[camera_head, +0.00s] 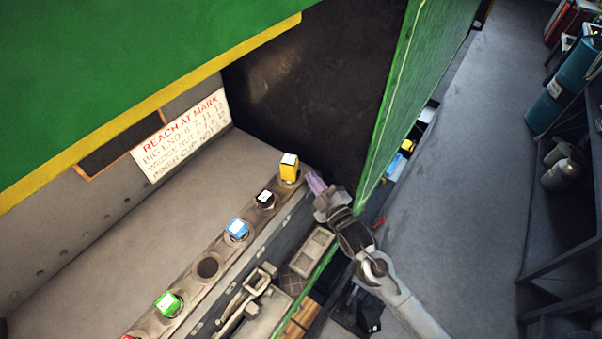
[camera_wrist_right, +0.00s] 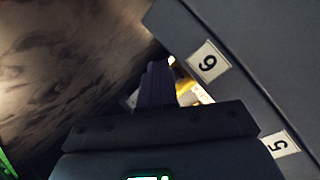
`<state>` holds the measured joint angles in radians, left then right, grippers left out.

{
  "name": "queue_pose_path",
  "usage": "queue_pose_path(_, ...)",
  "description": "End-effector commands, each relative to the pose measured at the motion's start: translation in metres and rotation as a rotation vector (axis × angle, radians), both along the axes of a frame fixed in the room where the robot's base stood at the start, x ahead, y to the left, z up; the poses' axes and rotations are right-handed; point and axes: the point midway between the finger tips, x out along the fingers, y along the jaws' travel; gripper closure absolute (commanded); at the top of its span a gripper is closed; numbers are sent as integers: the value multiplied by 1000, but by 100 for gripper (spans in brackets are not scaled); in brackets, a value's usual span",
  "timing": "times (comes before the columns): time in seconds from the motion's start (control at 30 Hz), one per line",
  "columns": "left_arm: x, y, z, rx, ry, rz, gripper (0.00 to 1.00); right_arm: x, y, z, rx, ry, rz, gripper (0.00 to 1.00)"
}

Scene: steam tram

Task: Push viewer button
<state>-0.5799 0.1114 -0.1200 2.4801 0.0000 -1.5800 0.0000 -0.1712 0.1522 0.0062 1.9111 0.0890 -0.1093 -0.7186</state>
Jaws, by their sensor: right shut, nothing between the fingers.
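My right gripper (camera_head: 318,188) is shut and empty, at the upper right end of a row of coloured pieces. It is just right of and below the yellow piece (camera_head: 289,168), apart from it as far as the head view shows. In the right wrist view the dark shut fingers (camera_wrist_right: 158,85) point at a narrow gap beside a grey panel (camera_wrist_right: 235,40) with number labels. A bright yellowish patch (camera_wrist_right: 198,92) shows beside the fingers, partly hidden. I cannot make out any button marked as a viewer button. My left gripper is not in view.
The rail also holds a black piece (camera_head: 265,199), a blue piece (camera_head: 237,230), an empty hole (camera_head: 208,267) and a green piece (camera_head: 168,303). A green wall (camera_head: 400,120) stands close right of the gripper. The grey floor (camera_head: 470,160) beyond it is mostly clear.

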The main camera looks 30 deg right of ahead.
Motion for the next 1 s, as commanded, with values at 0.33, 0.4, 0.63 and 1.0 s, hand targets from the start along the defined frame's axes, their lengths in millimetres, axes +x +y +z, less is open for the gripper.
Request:
queue_pose_path(0.33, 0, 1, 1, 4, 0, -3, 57, 3, 2, 0, 0, -1, -1, 100)
queue_pose_path(0.4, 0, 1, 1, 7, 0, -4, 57, 3, 2, 0, 0, -1, -1, 100)
queue_pose_path(0.63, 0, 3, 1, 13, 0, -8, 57, 4, 3, 0, 0, -1, -1, 100)
queue_pose_path(1.0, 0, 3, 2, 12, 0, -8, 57, 7, 6, 0, 0, -1, -1, 100)
